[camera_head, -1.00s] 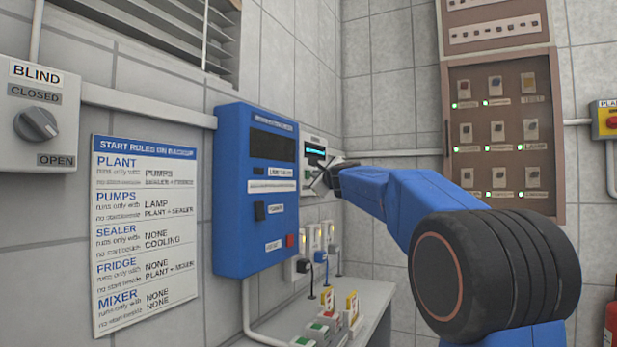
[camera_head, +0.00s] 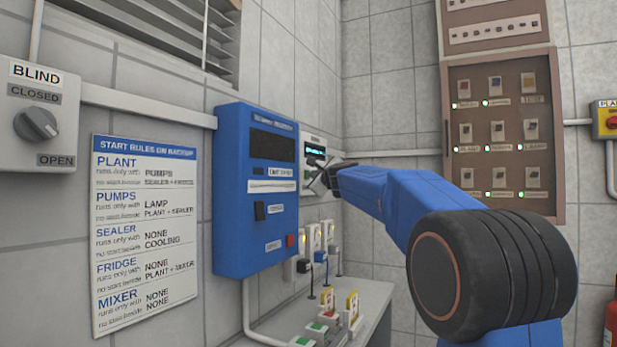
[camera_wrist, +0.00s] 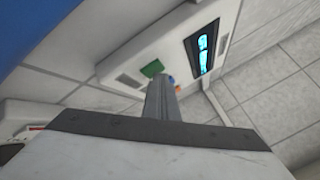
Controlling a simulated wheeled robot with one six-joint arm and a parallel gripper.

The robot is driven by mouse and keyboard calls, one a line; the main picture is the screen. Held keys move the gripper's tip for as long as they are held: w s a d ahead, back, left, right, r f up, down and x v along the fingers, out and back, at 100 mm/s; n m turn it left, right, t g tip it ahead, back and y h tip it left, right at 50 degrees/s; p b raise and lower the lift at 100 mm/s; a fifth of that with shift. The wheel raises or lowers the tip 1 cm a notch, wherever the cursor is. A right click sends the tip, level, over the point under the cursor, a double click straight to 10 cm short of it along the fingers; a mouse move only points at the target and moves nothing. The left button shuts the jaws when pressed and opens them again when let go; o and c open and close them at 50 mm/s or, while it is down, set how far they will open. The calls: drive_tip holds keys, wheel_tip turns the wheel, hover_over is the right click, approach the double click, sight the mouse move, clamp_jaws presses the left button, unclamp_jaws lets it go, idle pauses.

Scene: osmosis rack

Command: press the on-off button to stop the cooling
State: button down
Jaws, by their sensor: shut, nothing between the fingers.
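A white control unit (camera_head: 310,170) with a lit cyan display (camera_head: 316,152) is on the wall just right of the blue cabinet. In the wrist view the unit (camera_wrist: 133,52) shows its display (camera_wrist: 203,50), a green square button (camera_wrist: 152,68) and small orange and blue bits partly hidden behind my fingertips. I cannot read which is the on-off button. My gripper (camera_wrist: 166,84) is shut and empty, its tips at the unit's face beside the green button. I cannot tell whether they touch. In the head view my gripper (camera_head: 322,181) partly covers the unit's lower part.
The blue cabinet (camera_head: 230,190) stands close left of my gripper. Below is a shelf (camera_head: 362,296) with several small coloured switches. A brown breaker panel (camera_head: 550,130) with green lights is behind my arm. A rules sign (camera_head: 145,225) and blind knob (camera_head: 36,124) are at left.

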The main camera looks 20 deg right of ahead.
drive_tip(key=shift+s+d, duration=0.4)
drive_tip(key=shift+s, duration=0.15)
drive_tip(key=shift+s+d, duration=0.1)
drive_tip(key=shift+s+d, duration=0.75)
drive_tip(key=shift+s, duration=0.2)
drive_tip(key=shift+s+d, duration=0.7)
drive_tip(key=shift+s, duration=0.25)
drive_tip(key=s+d, duration=0.7)
drive_tip(key=s, duration=0.2)
drive_tip(key=shift+s+d, duration=0.2)
drive_tip(key=shift+s, duration=0.15)
